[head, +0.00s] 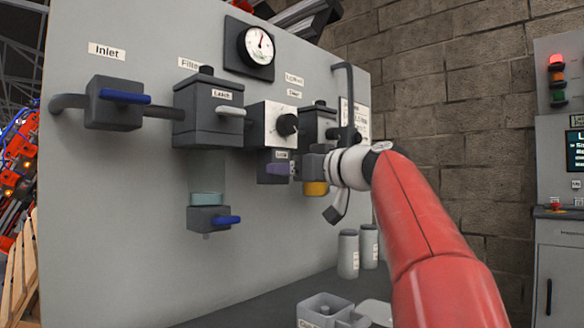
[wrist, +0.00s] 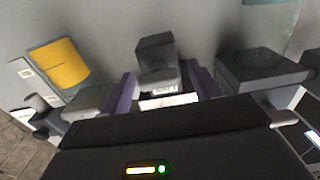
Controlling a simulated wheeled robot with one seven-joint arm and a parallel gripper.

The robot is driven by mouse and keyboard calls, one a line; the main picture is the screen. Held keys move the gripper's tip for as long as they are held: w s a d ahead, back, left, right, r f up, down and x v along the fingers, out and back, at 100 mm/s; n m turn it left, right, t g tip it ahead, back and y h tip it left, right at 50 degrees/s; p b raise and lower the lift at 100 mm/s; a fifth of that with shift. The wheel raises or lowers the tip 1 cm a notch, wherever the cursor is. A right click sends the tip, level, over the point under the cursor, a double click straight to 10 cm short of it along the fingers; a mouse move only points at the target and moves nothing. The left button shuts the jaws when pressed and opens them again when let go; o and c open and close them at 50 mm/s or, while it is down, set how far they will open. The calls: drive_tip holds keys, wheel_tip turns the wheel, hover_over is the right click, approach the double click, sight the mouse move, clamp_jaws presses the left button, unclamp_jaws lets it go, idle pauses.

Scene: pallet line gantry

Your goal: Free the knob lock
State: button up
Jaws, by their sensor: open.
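The dark control knob (head: 287,124) sits on a pale square plate on the grey panel. Below it is a small dark block with a "Lock" label (head: 282,155), the knob lock (head: 265,160). In the wrist view a dark block with a protruding tab, apparently the knob lock (wrist: 156,52), shows with a white label at its near edge. Contact cannot be told.
The filter housing (head: 208,115) with its pale latch handle is left of the knob, and the inlet valve (head: 113,104) is farther left. A yellow bowl (wrist: 60,63) is close beside one finger. A bent pipe (head: 349,95) stands near my wrist. Canisters (head: 348,254) stand below.

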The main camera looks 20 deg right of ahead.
drive_tip(key=c, duration=1)
drive_tip(key=shift+m, duration=0.4)
drive_tip(key=m, duration=0.3)
drive_tip(key=shift+m, duration=0.4)
drive_tip(key=m, duration=0.4)
drive_tip(key=shift+d+p, duration=0.15)
drive_tip(key=shift+p, duration=0.2)
drive_tip(key=m+p, duration=0.1)
drive_tip(key=m, duration=0.4)
drive_tip(key=shift+f, duration=0.1)
drive_tip(key=m+p, duration=0.2)
drive_tip(key=m, duration=0.2)
drive_tip(key=shift+w+d+f, duration=0.1)
drive_tip(key=shift+f, duration=0.05)
drive_tip(key=shift+m, duration=0.3)
